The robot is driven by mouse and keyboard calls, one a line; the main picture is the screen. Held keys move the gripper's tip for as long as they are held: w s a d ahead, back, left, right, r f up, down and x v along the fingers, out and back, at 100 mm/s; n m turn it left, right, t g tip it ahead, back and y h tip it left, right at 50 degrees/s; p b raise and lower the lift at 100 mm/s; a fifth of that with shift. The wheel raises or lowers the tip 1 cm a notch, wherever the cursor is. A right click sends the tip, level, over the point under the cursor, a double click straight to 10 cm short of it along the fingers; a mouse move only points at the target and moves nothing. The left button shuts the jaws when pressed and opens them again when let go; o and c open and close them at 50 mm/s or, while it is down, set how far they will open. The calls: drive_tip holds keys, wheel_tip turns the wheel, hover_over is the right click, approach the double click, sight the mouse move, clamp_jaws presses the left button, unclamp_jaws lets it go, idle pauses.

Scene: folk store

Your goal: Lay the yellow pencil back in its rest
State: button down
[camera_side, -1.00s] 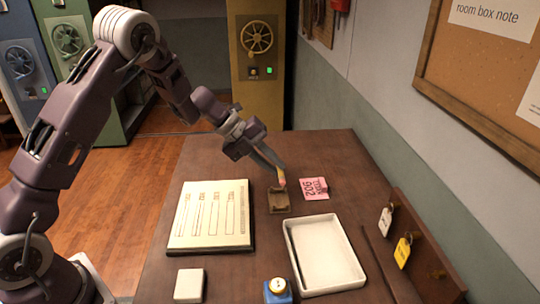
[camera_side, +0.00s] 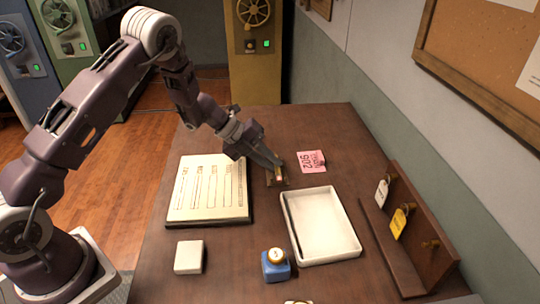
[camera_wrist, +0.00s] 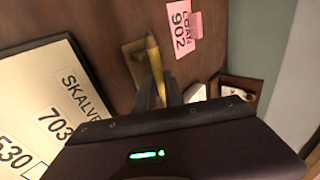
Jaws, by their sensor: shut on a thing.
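The yellow pencil (camera_wrist: 153,56) is held between the fingers of my gripper (camera_wrist: 157,92), which is shut on it. In the wrist view its far end points up the picture, over the right part of the brown rest (camera_wrist: 132,51). In the side view my gripper (camera_side: 273,162) is low over the rest (camera_side: 284,182), and a short piece of the pencil (camera_side: 280,174) shows at the fingertips. My fingers hide the rest of the pencil. I cannot tell whether it touches the rest.
A pink note (camera_side: 312,161) lies just right of the rest. A board with paper labels (camera_side: 210,190) lies left, and a white tray (camera_side: 322,251) lies nearer.

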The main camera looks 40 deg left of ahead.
drive_tip(key=shift+f, duration=0.15)
drive_tip(key=c, duration=1.3)
unclamp_jaws()
drive_tip(key=shift+c, duration=0.2)
drive_tip(key=v, duration=0.7)
